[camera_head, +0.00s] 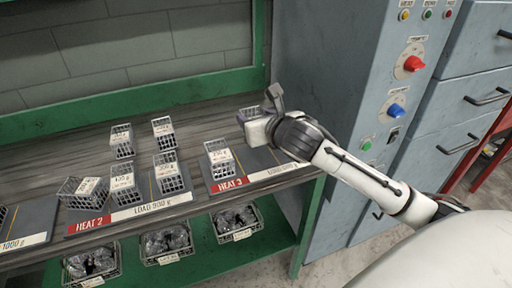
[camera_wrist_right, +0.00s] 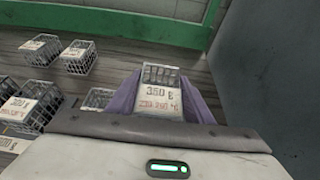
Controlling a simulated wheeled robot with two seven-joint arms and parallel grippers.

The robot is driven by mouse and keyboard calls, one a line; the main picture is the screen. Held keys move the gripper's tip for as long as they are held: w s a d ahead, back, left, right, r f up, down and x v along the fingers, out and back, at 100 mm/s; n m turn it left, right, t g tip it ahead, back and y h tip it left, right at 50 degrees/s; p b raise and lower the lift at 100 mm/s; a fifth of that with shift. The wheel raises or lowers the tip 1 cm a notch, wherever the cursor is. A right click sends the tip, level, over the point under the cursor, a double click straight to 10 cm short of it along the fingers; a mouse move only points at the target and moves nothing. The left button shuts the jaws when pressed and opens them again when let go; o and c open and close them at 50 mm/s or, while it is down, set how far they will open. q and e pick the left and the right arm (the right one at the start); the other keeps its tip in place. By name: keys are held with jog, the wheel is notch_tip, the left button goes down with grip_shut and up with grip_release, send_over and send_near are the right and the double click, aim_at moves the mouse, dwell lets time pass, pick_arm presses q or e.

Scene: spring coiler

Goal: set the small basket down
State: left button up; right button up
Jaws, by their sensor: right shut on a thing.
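My right gripper (camera_head: 250,118) is above the far right end of the wooden bench. It is shut on a small wire basket (camera_wrist_right: 161,75) with a white label reading 350 g, held between its purple fingers in the right wrist view. In the head view the gripper hides most of this basket. The HEAT 3 mat (camera_head: 262,160) lies just in front of and below the gripper, and another small basket (camera_head: 219,156) stands on its left part. I cannot tell whether the held basket touches the bench. My left gripper is not in view.
Several labelled baskets stand on the HEAT 2 mat (camera_head: 145,191) and behind it; one basket (camera_head: 82,192) is tilted. A grey control cabinet (camera_head: 350,95) rises close to the right of the gripper. Larger dark-filled baskets (camera_head: 166,243) sit on the green lower shelf.

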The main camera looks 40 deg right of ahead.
notch_tip(320, 180, down, 8)
jog(key=shift+r+b, duration=0.1)
jog(key=shift+b, duration=0.45)
jog(key=o, duration=1.3)
jog(key=shift+f, duration=0.2)
jog(key=shift+r, duration=0.1)
jog(key=shift+s+a+r, duration=0.1)
jog(key=shift+s+r, duration=0.1)
jog(key=v, duration=1.1)
jog(key=shift+s+p, duration=0.3)
jog(key=shift+p, duration=0.05)
